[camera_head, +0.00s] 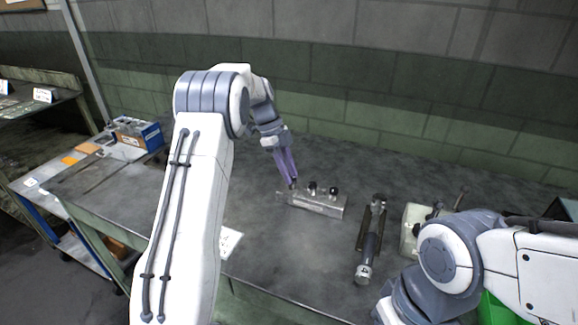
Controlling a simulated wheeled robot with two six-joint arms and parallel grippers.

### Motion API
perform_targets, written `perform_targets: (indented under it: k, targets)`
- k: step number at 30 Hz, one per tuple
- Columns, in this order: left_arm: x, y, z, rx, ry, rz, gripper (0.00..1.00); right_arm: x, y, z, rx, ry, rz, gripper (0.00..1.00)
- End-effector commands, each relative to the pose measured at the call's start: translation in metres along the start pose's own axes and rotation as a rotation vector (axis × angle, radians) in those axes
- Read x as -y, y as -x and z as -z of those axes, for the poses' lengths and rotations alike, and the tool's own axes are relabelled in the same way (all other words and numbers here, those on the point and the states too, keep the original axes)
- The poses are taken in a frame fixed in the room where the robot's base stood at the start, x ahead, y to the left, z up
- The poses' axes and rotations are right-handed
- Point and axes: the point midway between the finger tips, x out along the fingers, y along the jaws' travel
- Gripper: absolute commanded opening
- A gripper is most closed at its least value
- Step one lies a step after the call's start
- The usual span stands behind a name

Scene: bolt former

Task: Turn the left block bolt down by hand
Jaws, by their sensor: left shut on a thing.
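A grey metal block (320,204) lies on the workbench near the middle of the picture. Two dark-topped bolts stand upright in it, a middle one (312,187) and a right one (333,191). My left gripper (292,182) reaches down from above to the left end of the block, its purple fingers shut on the left block bolt. The fingers mostly hide that bolt, so how deep it sits cannot be told. My right arm comes in from the right, but its gripper fingers are not in view.
A dark cylindrical tool (370,240) lies right of the block. Beyond it stands a pale fixture (412,228) with dark parts, near my right arm. A white paper (229,242) lies at the bench's front edge. A blue box (139,134) stands at left. The bench behind the block is clear.

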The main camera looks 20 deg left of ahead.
Motion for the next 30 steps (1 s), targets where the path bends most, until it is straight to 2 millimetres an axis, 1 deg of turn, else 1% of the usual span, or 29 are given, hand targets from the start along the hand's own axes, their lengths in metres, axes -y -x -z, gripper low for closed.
perform_targets:
  k: [1, 18, 24, 30]
  targets:
    - [0.001, 0.005, 0.001, 0.002, -0.040, -0.017, 0.00, 0.001, 0.010, 0.001, 0.000, 0.000, 0.000, 0.50]
    - [0.007, 0.005, 0.003, 0.004, -0.541, -0.223, 0.00, 0.005, 0.064, 0.003, 0.000, 0.000, 0.000, 0.50]
    - [0.008, 0.004, 0.004, 0.005, -0.701, -0.290, 0.00, 0.006, 0.079, 0.004, 0.000, 0.000, 0.000, 0.50]
    - [0.009, 0.003, 0.004, 0.006, -0.828, -0.341, 0.00, 0.006, 0.089, 0.005, 0.000, 0.000, 0.000, 0.50]
